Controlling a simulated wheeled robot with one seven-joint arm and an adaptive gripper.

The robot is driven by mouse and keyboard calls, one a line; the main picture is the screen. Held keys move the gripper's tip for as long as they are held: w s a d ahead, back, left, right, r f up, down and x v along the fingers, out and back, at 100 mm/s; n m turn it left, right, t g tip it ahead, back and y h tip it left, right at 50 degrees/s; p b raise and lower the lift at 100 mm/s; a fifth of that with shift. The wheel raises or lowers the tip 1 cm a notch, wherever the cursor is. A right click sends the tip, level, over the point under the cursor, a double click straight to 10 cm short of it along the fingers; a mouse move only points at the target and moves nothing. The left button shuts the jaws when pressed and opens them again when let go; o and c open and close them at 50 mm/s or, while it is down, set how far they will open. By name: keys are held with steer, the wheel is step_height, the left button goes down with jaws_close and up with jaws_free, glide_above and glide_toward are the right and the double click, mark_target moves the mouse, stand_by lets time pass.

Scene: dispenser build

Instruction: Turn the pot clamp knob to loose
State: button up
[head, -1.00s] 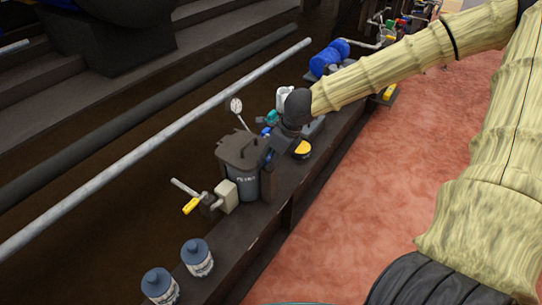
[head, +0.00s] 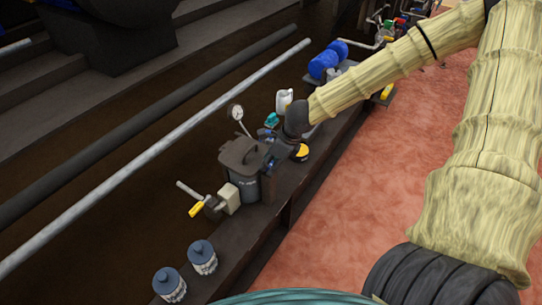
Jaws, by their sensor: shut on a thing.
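The pot (head: 245,186) is a dark grey bin-like vessel with a brown lid, standing upright on the long dark bench. My gripper (head: 271,163) reaches down from the upper right to the right side of the pot, close under the lid's edge. It is shut on a small part there, which I take for the pot clamp knob. The knob's setting cannot be read from this view.
A gauge (head: 237,112), a white jug (head: 284,100) and a yellow-topped round item (head: 302,152) stand close around my gripper. A beige box (head: 229,198) and a yellow-handled valve (head: 196,210) are left of the pot. Two lidded jars (head: 203,257) stand nearer. The reddish floor is clear.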

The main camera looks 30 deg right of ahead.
steer(key=shift+r+n+p, duration=0.2)
steer(key=shift+n+p, duration=0.2)
steer(key=shift+p, duration=0.75)
steer(key=shift+w+f, duration=0.1)
steer(key=shift+f, duration=0.1)
steer(key=o, duration=1)
steer(key=shift+r, duration=0.1)
steer(key=v, duration=1.1)
steer(key=shift+d+r, duration=0.3)
steer(key=shift+d, duration=0.05)
